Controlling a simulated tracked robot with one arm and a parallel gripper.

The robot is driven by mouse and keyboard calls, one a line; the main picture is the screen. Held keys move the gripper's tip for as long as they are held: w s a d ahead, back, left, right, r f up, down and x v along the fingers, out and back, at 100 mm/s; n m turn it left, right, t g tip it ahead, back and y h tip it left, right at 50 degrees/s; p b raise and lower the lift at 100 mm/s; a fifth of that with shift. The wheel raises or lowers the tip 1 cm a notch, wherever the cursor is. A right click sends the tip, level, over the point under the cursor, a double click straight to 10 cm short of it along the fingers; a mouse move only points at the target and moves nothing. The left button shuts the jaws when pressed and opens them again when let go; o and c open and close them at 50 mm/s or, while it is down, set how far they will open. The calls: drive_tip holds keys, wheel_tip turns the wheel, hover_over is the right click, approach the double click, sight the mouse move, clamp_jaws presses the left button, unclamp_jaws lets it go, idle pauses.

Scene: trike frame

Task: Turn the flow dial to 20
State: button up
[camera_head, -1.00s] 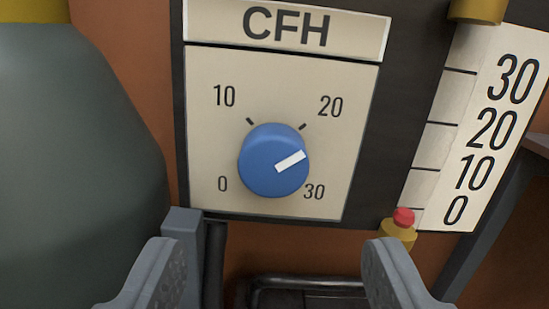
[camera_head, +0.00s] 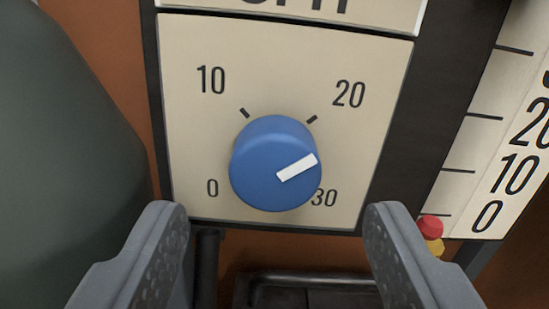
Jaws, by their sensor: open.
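The flow dial (camera_head: 262,178) is a round blue knob with a white pointer mark (camera_head: 297,167). It sits on a cream panel (camera_head: 280,60) marked 0, 10, 20 and 30. The white mark points right and slightly up, between the 20 (camera_head: 349,94) and the 30 (camera_head: 324,198). My gripper (camera_head: 275,215) is open and empty. Its two fingers stand at the lower left and lower right of the knob, wide apart. They appear nearer the camera than the knob and do not touch it.
A vertical scale (camera_head: 505,150) with a red-tipped yellow fitting (camera_head: 431,232) stands at the right. A large dark green cylinder (camera_head: 60,130) fills the left side. A black frame or tray (camera_head: 315,285) lies below the panel.

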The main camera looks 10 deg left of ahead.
sight(274, 187)
drive_tip(key=shift+b+x, duration=0.4)
drive_tip(key=shift+x, duration=1.65)
drive_tip(key=c, duration=1)
